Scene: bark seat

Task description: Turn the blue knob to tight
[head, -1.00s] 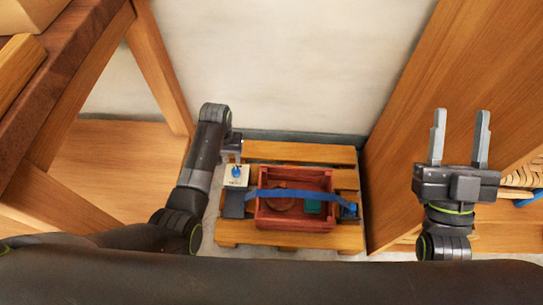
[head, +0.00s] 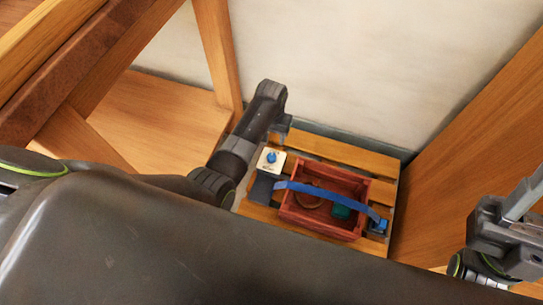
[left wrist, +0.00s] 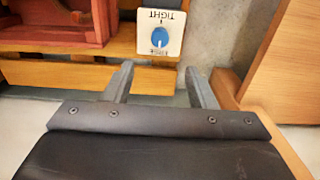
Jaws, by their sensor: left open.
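The round blue knob (head: 271,158) sits on a small white panel (head: 262,169) at the left end of the slatted wooden stand. In the left wrist view, the knob (left wrist: 160,36) has a small pale mark on its side away from the word TIGHT, which reads upside down on the panel (left wrist: 177,20). A second word at the panel's opposite edge is hard to read. My left gripper (left wrist: 159,82) is open and empty, its fingertips just short of the panel, apart from the knob. My right gripper (head: 525,200) is partly cut off at the right edge, with one finger clearly visible.
A red crate (head: 302,217) with a blue strap (head: 327,194) stands on the slatted stand (head: 350,153) beside the panel. A wall (head: 370,70) rises behind. Wooden furniture flanks the stand on the left (head: 222,50) and right (head: 450,170).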

